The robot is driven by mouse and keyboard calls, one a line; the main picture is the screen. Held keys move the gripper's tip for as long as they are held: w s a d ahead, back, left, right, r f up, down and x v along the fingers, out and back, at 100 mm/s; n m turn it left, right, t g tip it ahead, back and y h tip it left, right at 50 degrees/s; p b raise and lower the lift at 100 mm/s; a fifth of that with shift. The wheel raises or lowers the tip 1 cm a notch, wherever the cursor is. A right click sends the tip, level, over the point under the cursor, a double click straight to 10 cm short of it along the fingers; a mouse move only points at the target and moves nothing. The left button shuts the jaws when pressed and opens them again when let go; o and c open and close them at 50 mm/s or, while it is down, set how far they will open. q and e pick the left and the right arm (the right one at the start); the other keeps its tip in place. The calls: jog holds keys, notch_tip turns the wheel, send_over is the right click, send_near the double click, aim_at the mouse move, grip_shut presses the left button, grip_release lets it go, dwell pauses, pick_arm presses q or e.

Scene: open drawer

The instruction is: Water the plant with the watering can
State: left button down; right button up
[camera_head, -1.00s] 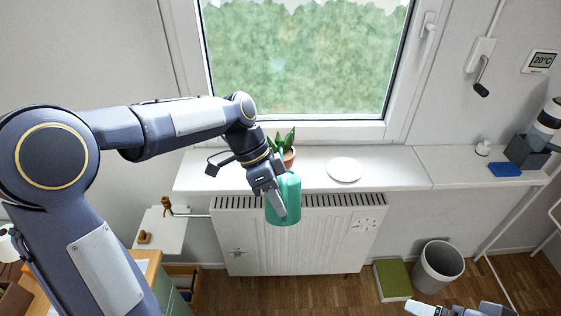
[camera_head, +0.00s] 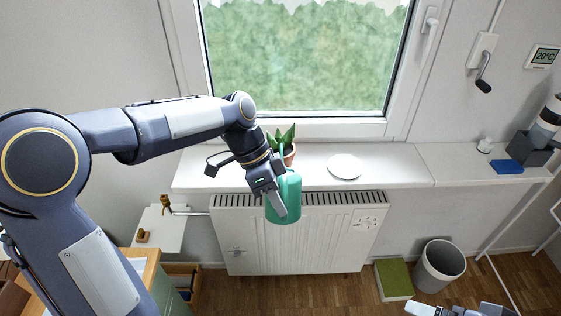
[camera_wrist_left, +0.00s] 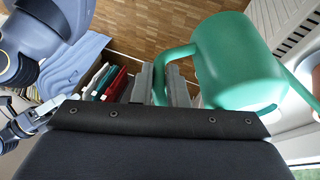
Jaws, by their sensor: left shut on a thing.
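The green watering can (camera_head: 289,205) hangs in front of the radiator, just below the windowsill's front edge. It also shows large in the left wrist view (camera_wrist_left: 238,55), with its handle between my fingers and its spout toward the right edge. My left gripper (camera_head: 279,208) is shut on the can's handle; its fingers show in the wrist view (camera_wrist_left: 168,82). The plant (camera_head: 284,137), with pointed green leaves in a terracotta pot, stands on the sill behind the can and my wrist, partly hidden. My right gripper (camera_head: 425,310) shows only partly at the bottom edge.
The white windowsill (camera_head: 390,165) carries a white plate (camera_head: 345,167) right of the plant. The radiator (camera_head: 310,245) is below. A bin (camera_head: 440,265) and a green box (camera_head: 393,279) stand on the floor at right. A blue item (camera_head: 506,167) lies on the right ledge.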

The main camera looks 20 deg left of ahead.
pick_arm(q)
jog(key=shift+s+d+f+t+b, duration=0.15)
jog(key=shift+f+t+b, duration=0.25)
jog(key=shift+f+b, duration=0.75)
jog(key=shift+s+a+f+t+b, duration=0.1)
jog(key=shift+f+t+b, duration=0.3)
jog(key=shift+f+b, duration=0.7)
jog(key=shift+r+b, duration=0.3)
jog(key=shift+r, duration=0.05)
notch_tip(320, 180, down, 5)
jog(key=t+y+b, duration=0.1)
jog(key=t+b, duration=0.1)
jog(key=b, duration=0.5)
jog(key=shift+w+m, duration=0.15)
jog(key=shift+m, duration=0.25)
jog(key=s+d+r+p, duration=0.1)
jog(key=s+r+p, duration=0.2)
jog(key=s+r, duration=0.1)
jog(key=shift+s+d+r, duration=0.2)
jog(key=shift+s+r, duration=0.2)
jog(key=shift+r, duration=0.1)
